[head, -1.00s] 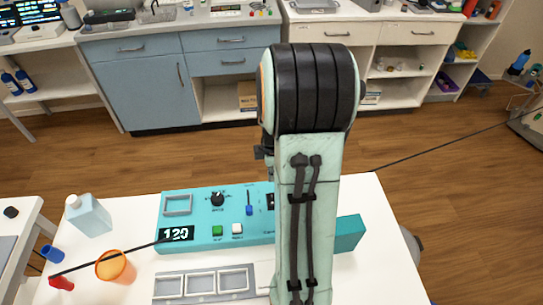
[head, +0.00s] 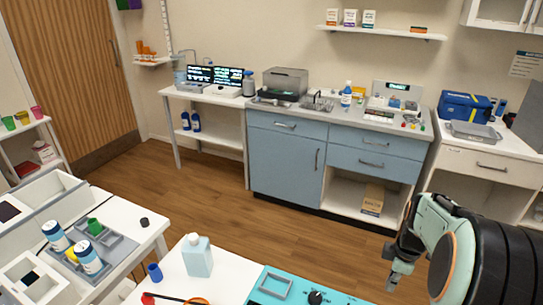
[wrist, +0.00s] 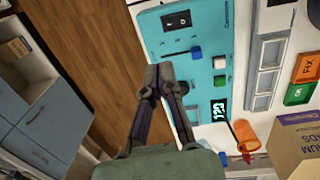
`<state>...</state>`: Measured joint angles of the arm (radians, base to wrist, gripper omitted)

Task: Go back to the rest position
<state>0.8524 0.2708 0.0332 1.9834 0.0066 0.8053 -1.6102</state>
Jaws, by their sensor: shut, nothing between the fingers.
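My gripper (wrist: 160,76) is shut and empty in the wrist view, its fingertips together. It hangs over the near edge of a teal control panel (wrist: 207,85), apart from the panel's buttons as far as I can tell. In the head view my gripper (head: 391,278) shows at the lower right, beside my dark arm joint. Only part of the teal panel (head: 283,297) shows there, at the bottom edge. In the wrist view the panel has a lit display, a green button and a blue lever.
Open wooden floor (head: 270,215) lies beyond.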

